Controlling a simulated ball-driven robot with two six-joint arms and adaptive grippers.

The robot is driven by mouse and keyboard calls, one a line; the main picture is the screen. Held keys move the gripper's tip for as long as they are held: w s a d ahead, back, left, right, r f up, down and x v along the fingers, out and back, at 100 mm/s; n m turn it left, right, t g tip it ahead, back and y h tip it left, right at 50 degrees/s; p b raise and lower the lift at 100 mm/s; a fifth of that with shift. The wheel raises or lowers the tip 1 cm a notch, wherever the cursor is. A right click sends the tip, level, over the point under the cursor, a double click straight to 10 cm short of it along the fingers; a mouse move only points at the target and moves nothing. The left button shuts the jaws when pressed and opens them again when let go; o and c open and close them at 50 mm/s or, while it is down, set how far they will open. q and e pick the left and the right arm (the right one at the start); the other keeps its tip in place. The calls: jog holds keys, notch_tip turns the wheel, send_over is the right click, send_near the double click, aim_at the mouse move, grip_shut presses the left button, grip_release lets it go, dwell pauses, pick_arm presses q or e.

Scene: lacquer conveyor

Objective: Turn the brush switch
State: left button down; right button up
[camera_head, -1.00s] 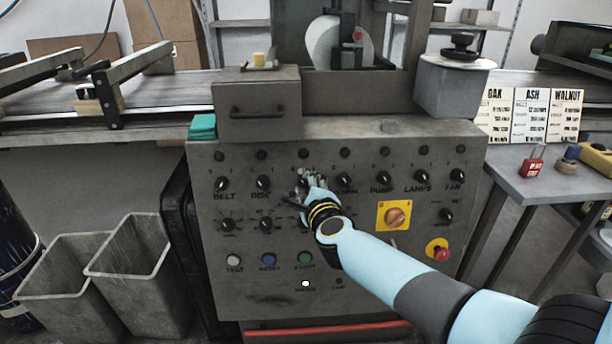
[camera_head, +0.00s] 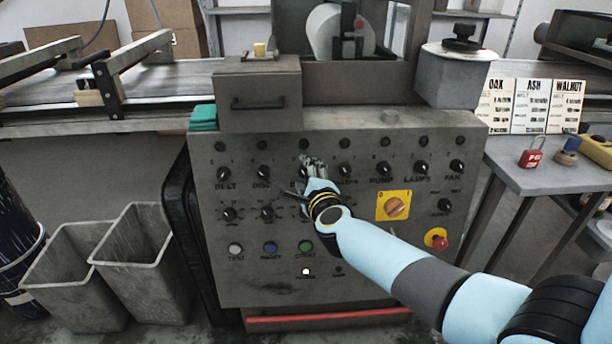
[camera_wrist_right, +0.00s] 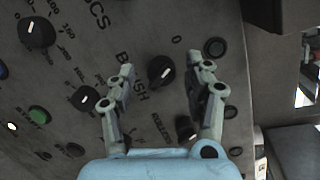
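The brush switch (camera_wrist_right: 162,70) is a black rotary knob with a white mark, beside the word BRUSH on the grey control panel (camera_head: 240,290). In the head view it is hidden behind my right gripper (camera_head: 312,165), which reaches the panel's upper knob row. In the right wrist view my right gripper (camera_wrist_right: 161,78) is open, with one finger on each side of the knob. Gaps show between the knob and both fingers; I cannot tell the remaining depth to the panel. My left gripper is not in view.
Lower down are a yellow-plated orange rotary switch (camera_head: 396,206) and a red stop button (camera_head: 438,241). A side table (camera_head: 535,180) stands right; grey bins (camera_head: 135,250) stand left.

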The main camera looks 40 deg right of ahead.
jog(key=v, duration=1.2)
dwell(0.3)
jog(key=s+a+f+n+g+y, duration=0.1)
jog(key=s+f+n+g, duration=0.1)
jog(key=s+f+n, duration=0.45)
jog(key=s+f+n+g+y, duration=0.2)
jog(key=s+f, duration=0.2)
jog(key=f, duration=0.6)
jog(key=s+a+f+n+g+y, duration=0.1)
jog(key=s+f+n, duration=0.35)
jog(key=f, duration=0.35)
jog(key=s+f+n+g, duration=0.3)
jog(key=s+f+n, duration=0.1)
jog(key=s, duration=0.6)
jog(key=s+f+n+g, duration=0.3)
jog(key=s+f+n, duration=0.2)
jog(key=s, duration=0.4)
jog(key=s+f+n+g, duration=0.3)
jog(key=s+f+n, duration=0.2)
jog(key=s, duration=0.5)
jog(key=shift+s+d+y, duration=0.35)
jog(key=shift+d+y, duration=0.05)
jog(key=shift+d, duration=0.1)
